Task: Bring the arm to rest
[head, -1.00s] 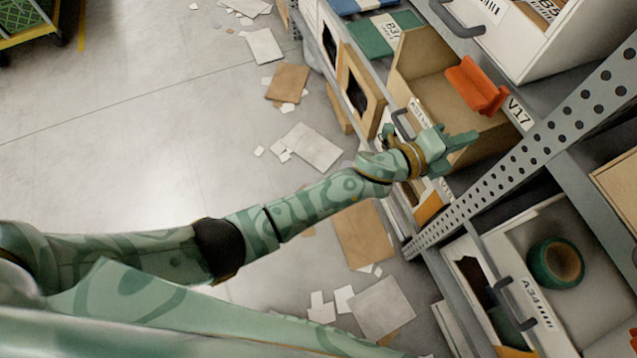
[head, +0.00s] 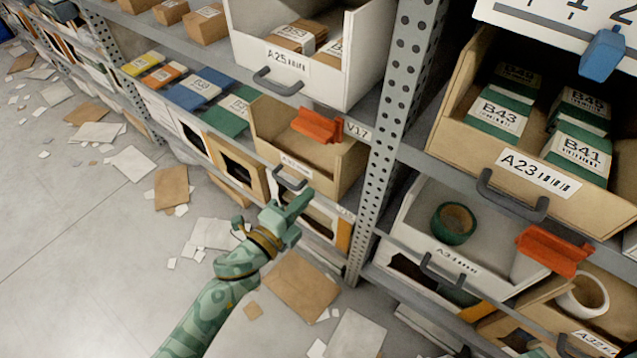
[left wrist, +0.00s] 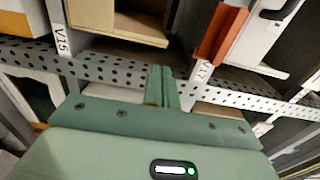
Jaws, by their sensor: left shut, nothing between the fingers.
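My left arm (head: 212,312) reaches in from the bottom of the head view, green with a wavy pattern. I cannot tell from the views how close the fingertips are to the rack. My right gripper is not in view.
A perforated upright (head: 393,130) stands right of the gripper. Cardboard sheets (head: 300,287) litter the floor; open floor lies left.

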